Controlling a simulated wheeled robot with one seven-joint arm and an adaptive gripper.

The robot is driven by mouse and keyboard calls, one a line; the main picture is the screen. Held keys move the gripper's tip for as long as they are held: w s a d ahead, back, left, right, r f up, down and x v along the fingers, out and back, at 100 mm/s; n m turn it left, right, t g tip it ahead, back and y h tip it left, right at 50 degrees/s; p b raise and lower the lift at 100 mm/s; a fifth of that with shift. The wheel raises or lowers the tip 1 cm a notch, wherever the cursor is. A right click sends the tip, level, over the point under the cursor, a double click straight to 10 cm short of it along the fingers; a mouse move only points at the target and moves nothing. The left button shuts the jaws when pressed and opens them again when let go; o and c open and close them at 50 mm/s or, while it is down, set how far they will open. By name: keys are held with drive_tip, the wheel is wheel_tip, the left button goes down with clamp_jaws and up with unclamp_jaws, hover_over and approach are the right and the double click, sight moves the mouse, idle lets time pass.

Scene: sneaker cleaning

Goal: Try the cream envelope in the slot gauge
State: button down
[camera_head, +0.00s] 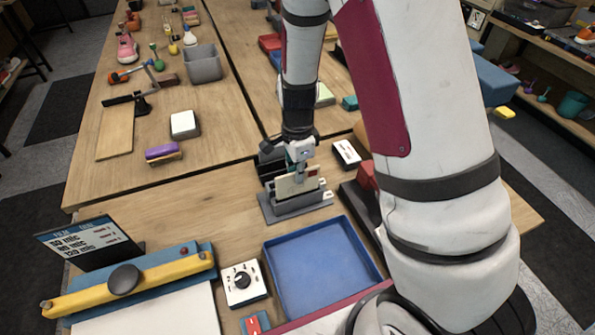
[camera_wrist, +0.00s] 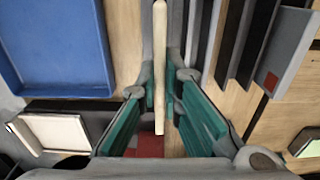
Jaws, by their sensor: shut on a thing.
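The cream envelope (camera_head: 290,187) stands upright in my gripper (camera_head: 299,160), over the grey slot gauge (camera_head: 297,209). In the wrist view the envelope (camera_wrist: 160,60) shows edge-on as a thin pale strip between the green finger pads of my gripper (camera_wrist: 170,100), which is shut on it. Grey surfaces of the gauge (camera_wrist: 194,35) lie close beside the strip in that view. The envelope's lower edge is at the gauge, but I cannot tell how deep it sits in a slot.
A blue tray (camera_head: 322,265) lies in front of the gauge. A dark rack (camera_head: 268,160) stands just behind it. A white-topped block (camera_head: 347,153) is at the back right. A white dial box (camera_head: 243,282) and a yellow-barred board (camera_head: 130,288) are front left. Wood left of the gauge is clear.

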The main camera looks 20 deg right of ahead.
sight(298, 193)
drive_tip(key=shift+f+b, duration=0.95)
drive_tip(key=shift+f, duration=1.7)
idle(0.4)
drive_tip(key=c, duration=1.7)
unclamp_jaws()
wheel_tip(298, 193, up, 12)
drive_tip(key=shift+r, duration=0.15)
drive_tip(key=s+r+n+t, duration=0.2)
drive_tip(key=s+r+n, duration=0.3)
drive_tip(key=r+n, duration=0.1)
drive_tip(key=s+r+n+t, duration=0.1)
drive_tip(key=s+r+n, duration=0.5)
drive_tip(key=r, duration=0.2)
drive_tip(key=s+r+n+t, duration=0.2)
drive_tip(key=s+r+n, duration=0.4)
drive_tip(key=r, duration=0.1)
drive_tip(key=shift+s+r+t, duration=0.2)
drive_tip(key=shift+r+t, duration=0.1)
drive_tip(key=shift+r, duration=0.05)
